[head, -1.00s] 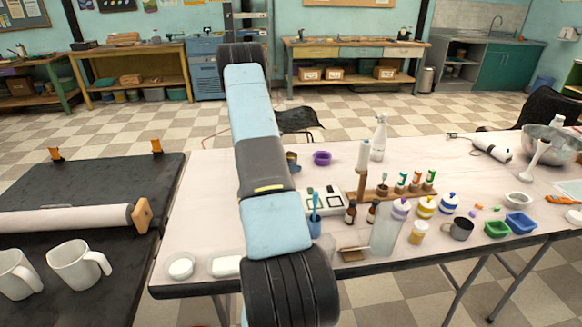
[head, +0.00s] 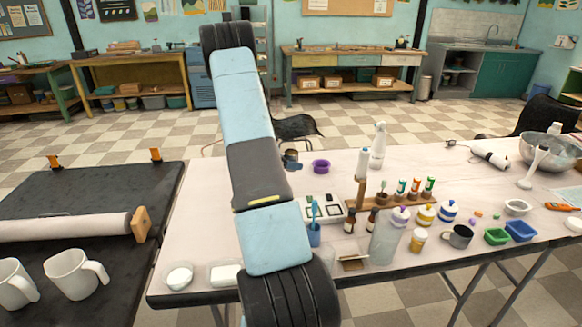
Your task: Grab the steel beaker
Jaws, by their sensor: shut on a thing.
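My arm rises through the middle of the head view, and its links hide my gripper and part of the table. A small dark metallic vessel (head: 291,160) shows just right of my arm, left of the purple bowl; its left side is hidden. It may be the steel beaker, but it is too small and covered to be sure. Whether my fingers touch it cannot be seen. A dark grey metal cup with a handle (head: 459,236) stands upright near the table's front edge, clear of my arm.
White mugs (head: 75,273) stand on the black table at left.

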